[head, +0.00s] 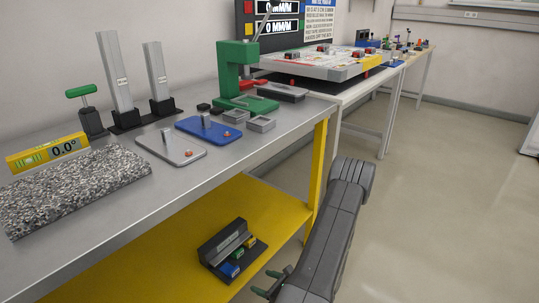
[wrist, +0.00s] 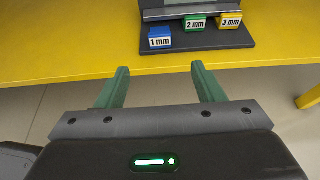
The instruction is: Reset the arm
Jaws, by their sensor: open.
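My gripper (wrist: 160,80) shows in the wrist view with its two green fingers apart and nothing between them. It is in front of the edge of the yellow lower shelf (wrist: 60,55). In the head view my gripper (head: 272,283) is at the bottom, low beside the yellow shelf (head: 130,270). My grey arm reaches down to it along the right side of the bench. A dark holder (wrist: 200,40) with blocks marked 1 mm (wrist: 160,38), 2 mm (wrist: 195,24) and 3 mm (wrist: 230,20) stands on the shelf, just beyond the fingers and apart from them.
The steel bench top (head: 90,230) carries a granite slab (head: 75,188), a yellow level (head: 47,154), a blue plate (head: 208,132), a grey plate (head: 170,146) and a green press (head: 240,80). A yellow leg (head: 319,160) stands close to my arm. The floor (head: 450,200) at right is clear.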

